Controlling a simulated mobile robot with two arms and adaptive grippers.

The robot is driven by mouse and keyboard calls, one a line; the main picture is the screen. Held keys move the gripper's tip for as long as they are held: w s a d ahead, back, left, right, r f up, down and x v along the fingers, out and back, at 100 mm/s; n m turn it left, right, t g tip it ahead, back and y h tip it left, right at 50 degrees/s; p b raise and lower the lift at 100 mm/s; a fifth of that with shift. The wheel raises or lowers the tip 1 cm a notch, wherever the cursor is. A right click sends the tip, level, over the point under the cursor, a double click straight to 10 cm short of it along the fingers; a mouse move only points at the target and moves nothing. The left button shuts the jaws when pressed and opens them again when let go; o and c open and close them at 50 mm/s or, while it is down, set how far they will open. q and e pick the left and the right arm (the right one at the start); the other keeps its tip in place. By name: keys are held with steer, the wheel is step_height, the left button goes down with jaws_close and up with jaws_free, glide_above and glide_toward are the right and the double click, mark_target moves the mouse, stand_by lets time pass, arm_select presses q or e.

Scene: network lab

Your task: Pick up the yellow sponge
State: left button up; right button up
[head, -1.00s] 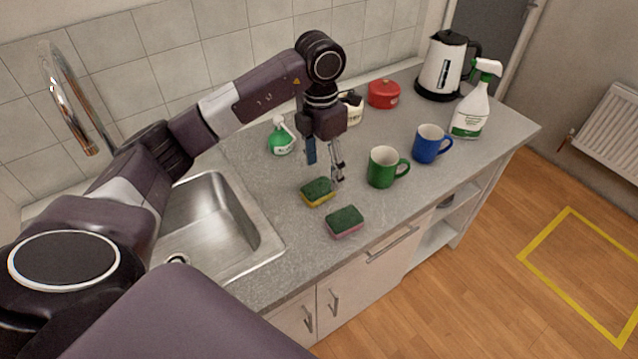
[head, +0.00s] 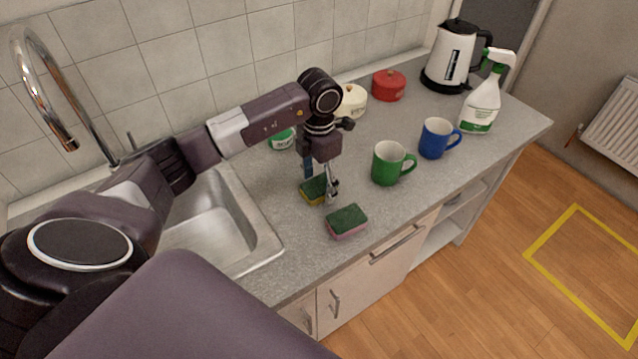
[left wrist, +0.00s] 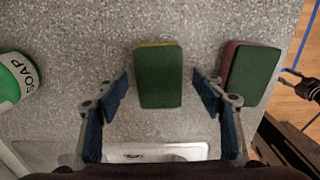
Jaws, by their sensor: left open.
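The yellow sponge (head: 313,190) with a dark green top lies on the grey counter beside the sink. In the left wrist view the yellow sponge (left wrist: 158,78) shows its green top, with a thin yellow edge at the far end. My left gripper (head: 321,182) points down just above it, and its fingers partly hide the sponge in the head view. In the left wrist view my left gripper (left wrist: 161,95) is open, with a blue-padded finger on each side of the sponge and nothing held. A pink sponge (head: 347,222) with a green top lies close by.
The pink sponge (left wrist: 250,75) sits near the right finger. A green soap bottle (left wrist: 16,80) stands to the left. Green (head: 390,163) and blue (head: 437,138) mugs, a spray bottle (head: 484,100), a kettle (head: 453,58) and red (head: 388,86) and cream (head: 351,101) pots stand farther along the counter.

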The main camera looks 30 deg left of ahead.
arm_select(q)
steer(key=shift+f, duration=0.45)
steer(key=shift+w+f, duration=0.1)
steer(key=shift+f, duration=0.1)
steer(key=c, duration=0.7)
steer(key=shift+c, duration=0.5)
arm_select(e)
steer(key=shift+w+a+r, duration=0.15)
steer(key=shift+w+r, duration=0.05)
steer(key=shift+w, duration=0.2)
arm_select(q)
steer(key=shift+r, duration=0.1)
steer(key=shift+r, duration=0.4)
step_height(320, 180, up, 10)
steer(key=b, duration=0.3)
step_height(320, 180, up, 9)
glide_above(319, 184)
steer(key=shift+p, duration=0.3)
arm_select(e)
step_height(319, 184, down, 2)
steer(key=shift+s+f, duration=0.15)
steer(key=shift+f, duration=0.1)
